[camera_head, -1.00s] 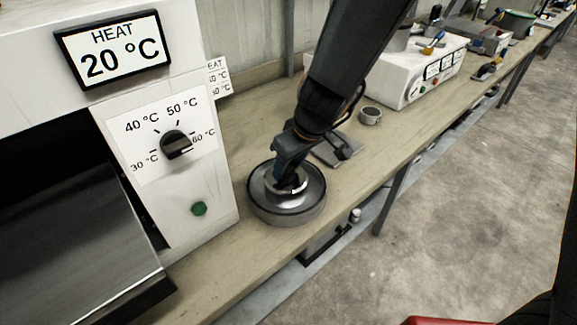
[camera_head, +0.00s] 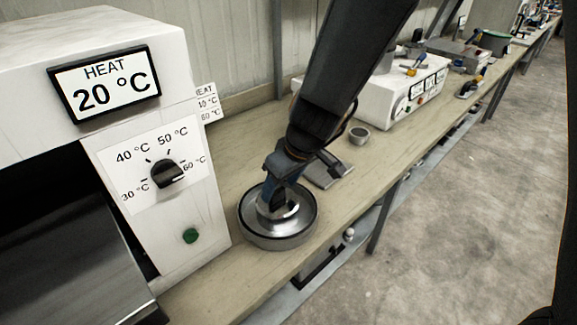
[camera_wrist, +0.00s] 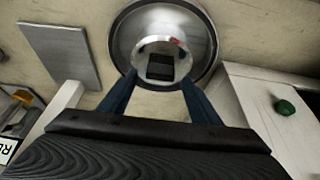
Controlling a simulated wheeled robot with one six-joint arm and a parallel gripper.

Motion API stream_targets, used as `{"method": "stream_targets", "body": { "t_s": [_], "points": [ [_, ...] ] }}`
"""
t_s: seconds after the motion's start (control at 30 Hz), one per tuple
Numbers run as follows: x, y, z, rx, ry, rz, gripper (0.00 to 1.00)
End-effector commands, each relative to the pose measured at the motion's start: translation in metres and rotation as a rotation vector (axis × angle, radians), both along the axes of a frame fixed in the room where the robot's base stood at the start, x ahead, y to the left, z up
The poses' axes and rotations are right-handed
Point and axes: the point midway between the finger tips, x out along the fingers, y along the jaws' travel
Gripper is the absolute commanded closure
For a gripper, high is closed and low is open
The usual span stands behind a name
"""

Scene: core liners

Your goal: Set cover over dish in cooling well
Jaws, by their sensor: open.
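A round metal well (camera_head: 262,240) with a dark rim stands on the bench, just right of the heater unit. A shiny round metal piece (camera_head: 264,212) sits inside it; I cannot tell whether this is the dish, the cover or both. In the wrist view the well (camera_wrist: 205,60) is at top centre, with the shiny piece (camera_wrist: 140,50) and a dark block shape in its middle. My gripper (camera_head: 281,206) points down into the well. Its blue fingers (camera_wrist: 159,82) are apart on either side of the shiny piece's near edge; contact is unclear.
The white heater unit (camera_head: 205,215) with a dial and green button stands close on the left. A flat grey plate (camera_head: 326,172) lies behind my gripper. A small metal cup (camera_head: 359,135) and a white instrument box (camera_head: 396,100) stand farther along the bench.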

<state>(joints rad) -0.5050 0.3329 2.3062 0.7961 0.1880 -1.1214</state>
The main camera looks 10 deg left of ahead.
Motion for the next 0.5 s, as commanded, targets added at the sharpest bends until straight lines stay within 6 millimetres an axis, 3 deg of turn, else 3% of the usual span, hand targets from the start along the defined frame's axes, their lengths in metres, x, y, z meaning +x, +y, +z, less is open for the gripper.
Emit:
{"method": "stream_targets", "body": {
  "t_s": [0.03,0.2,0.5],
  "points": [
    [-0.003,-0.003,0.014,0.002,-0.003,0.000,0.43],
    [-0.012,-0.014,0.049,0.002,-0.005,0.000,0.43],
    [-0.022,-0.027,0.085,0.002,-0.001,0.000,0.43]
  ]
}}
